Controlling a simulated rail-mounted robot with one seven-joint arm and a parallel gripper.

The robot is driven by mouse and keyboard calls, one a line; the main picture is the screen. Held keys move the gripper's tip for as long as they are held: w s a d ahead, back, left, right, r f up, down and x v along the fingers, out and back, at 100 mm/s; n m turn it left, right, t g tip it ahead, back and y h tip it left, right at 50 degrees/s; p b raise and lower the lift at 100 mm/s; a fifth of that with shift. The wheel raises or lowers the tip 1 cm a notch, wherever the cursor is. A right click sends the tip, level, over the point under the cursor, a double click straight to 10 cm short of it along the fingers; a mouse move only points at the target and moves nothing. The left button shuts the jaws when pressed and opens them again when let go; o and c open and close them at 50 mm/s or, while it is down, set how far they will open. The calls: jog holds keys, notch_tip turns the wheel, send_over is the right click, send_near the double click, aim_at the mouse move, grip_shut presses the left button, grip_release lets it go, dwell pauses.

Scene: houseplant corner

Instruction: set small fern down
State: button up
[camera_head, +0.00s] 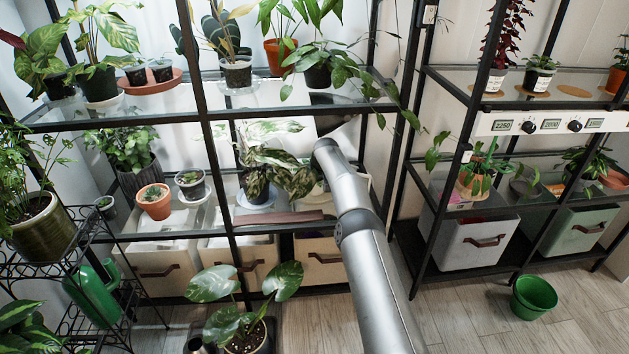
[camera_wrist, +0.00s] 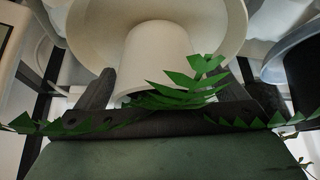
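In the wrist view, green toothed fronds of the small fern (camera_wrist: 190,92) rise in front of a cream cylinder (camera_wrist: 158,52), and more fronds edge the dark bar of my gripper. I cannot tell whether the cylinder is the fern's pot. A wide cream dish-like rim surrounds it. My gripper (camera_wrist: 180,92) has one dark finger on each side of the cylinder. Fronds cover part of the gap, so contact is unclear. In the head view, my arm reaches into the left rack at the middle shelf. My gripper and the fern cannot be made out there.
A variegated leafy plant (camera_head: 257,165) stands just left of my arm's end. Black rack posts (camera_head: 215,150) and the glass shelf above (camera_head: 190,106) bound the space. Potted plants crowd the upper shelf. A green bucket (camera_head: 534,297) stands on the floor at right.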

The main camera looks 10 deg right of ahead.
jog(key=shift+r, duration=0.1)
jog(key=shift+p+v, duration=0.3)
jog(key=shift+v, duration=0.6)
jog(key=p+v, duration=0.1)
jog(key=v, duration=0.3)
jog(key=shift+r, duration=0.35)
jog(key=shift+s+r, duration=0.5)
jog(key=shift+s, duration=0.05)
jog(key=s+r+g, duration=0.2)
jog(key=s+r, duration=0.1)
jog(key=s, duration=1.6)
jog(key=s+r+m+g+h, duration=0.1)
jog(key=s+r+g, duration=0.1)
jog(key=s, duration=1.8)
jog(key=s+r+m+g, duration=0.1)
jog(key=s+r, duration=0.3)
jog(key=s, duration=1.5)
jog(key=shift+s+g, duration=0.4)
jog(key=shift+g, duration=0.3)
